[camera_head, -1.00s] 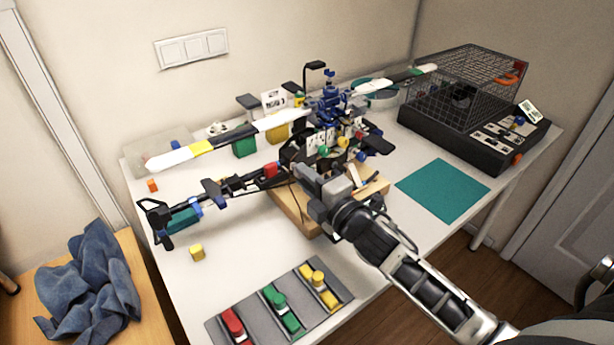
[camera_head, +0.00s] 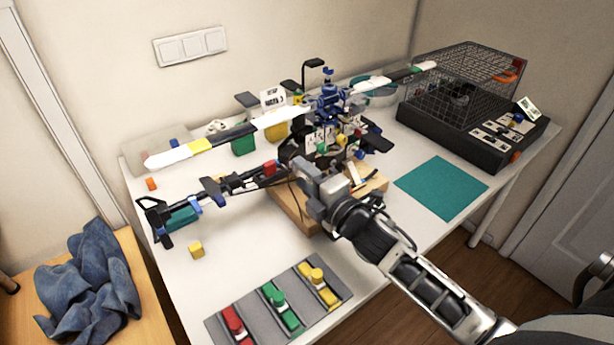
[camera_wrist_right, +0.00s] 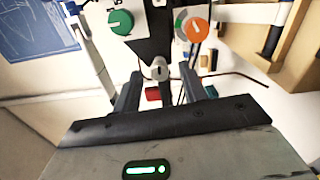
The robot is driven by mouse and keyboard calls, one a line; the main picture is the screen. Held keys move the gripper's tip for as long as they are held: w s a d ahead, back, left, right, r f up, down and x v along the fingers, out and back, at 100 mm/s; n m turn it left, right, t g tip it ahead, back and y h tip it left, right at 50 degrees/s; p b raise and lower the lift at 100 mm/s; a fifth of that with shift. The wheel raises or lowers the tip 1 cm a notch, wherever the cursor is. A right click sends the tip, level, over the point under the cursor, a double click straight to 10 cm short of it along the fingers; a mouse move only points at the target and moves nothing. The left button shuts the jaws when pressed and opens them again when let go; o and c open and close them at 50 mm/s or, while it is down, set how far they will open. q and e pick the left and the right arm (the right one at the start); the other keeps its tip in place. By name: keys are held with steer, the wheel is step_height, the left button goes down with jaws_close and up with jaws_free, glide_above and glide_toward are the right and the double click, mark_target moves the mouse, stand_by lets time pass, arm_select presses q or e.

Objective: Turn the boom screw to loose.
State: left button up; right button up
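The model helicopter (camera_head: 330,110) stands on a wooden block (camera_head: 292,212), with its tail boom (camera_head: 232,184) running to the left. My right gripper (camera_head: 296,172) is beside the helicopter body where the boom joins it. In the right wrist view, my right gripper's (camera_wrist_right: 160,88) two fingers are apart, with a grey round screw-like part (camera_wrist_right: 159,71) ahead between them. An orange knob (camera_wrist_right: 197,30) with a white pointer line and a partly green dial is up to the right. A green knob (camera_wrist_right: 121,22) is up to the left. I cannot tell which is the boom screw. My left gripper is out of view.
A black box with a wire cage (camera_head: 465,100) stands at the back right. A teal mat (camera_head: 441,188) lies in front of it. A grey tray (camera_head: 250,310) with red, green and yellow parts is at the front.

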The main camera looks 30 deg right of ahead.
arm_select(q)
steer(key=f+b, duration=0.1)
steer(key=b, duration=0.1)
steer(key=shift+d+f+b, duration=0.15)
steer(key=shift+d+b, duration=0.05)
steer(key=shift+b, duration=0.1)
arm_select(e)
steer(key=s+d, duration=0.2)
steer(key=s, duration=1.3)
steer(key=shift+s+d, duration=0.15)
steer(key=shift+s, duration=0.25)
